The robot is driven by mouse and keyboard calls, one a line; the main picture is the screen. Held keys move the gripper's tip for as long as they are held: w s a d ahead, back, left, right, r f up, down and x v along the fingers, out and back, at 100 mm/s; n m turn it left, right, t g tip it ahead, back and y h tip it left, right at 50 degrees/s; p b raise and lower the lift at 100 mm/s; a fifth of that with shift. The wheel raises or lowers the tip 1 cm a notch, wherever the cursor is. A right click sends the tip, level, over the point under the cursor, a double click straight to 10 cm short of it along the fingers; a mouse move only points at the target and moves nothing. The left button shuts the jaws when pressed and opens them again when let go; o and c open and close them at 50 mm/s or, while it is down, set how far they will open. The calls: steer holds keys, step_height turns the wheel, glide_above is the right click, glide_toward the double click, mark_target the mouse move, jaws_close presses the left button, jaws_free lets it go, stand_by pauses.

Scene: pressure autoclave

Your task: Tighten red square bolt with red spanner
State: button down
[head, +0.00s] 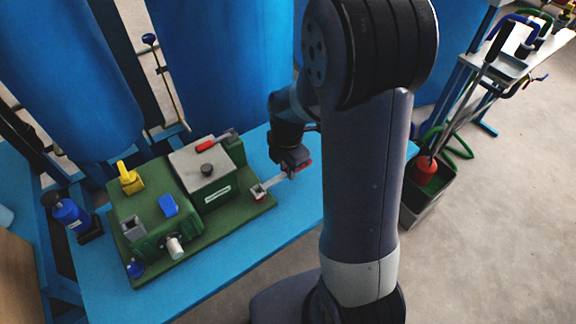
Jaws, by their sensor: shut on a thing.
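The red spanner (270,183) has a grey shaft, with red showing at the handle by my gripper. My gripper (292,167) is shut on the handle, at the right end of the green machine. The spanner's open head points left and down, over the machine's right front corner. The red square bolt (260,198) shows as a small red patch at that head. The head is at or around the bolt; I cannot tell how fully it sits on it. My arm fills the middle of the view but leaves the spanner head visible.
The green machine (155,208) stands on a blue table (225,258), with a grey lid (190,169), a yellow fitting (130,178) and a blue block (169,205). Blue tanks (220,60) stand behind. A black bin (418,200) stands right of my arm. The table front is clear.

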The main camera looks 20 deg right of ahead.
steer(key=shift+f+b, duration=1)
steer(key=shift+f, duration=0.3)
steer(key=c, duration=1.2)
jaws_free()
steer(key=shift+o, duration=0.2)
steer(key=shift+r, duration=0.1)
step_height(320, 180, up, 11)
steer(key=shift+f+p, duration=0.15)
steer(key=shift+p, duration=0.7)
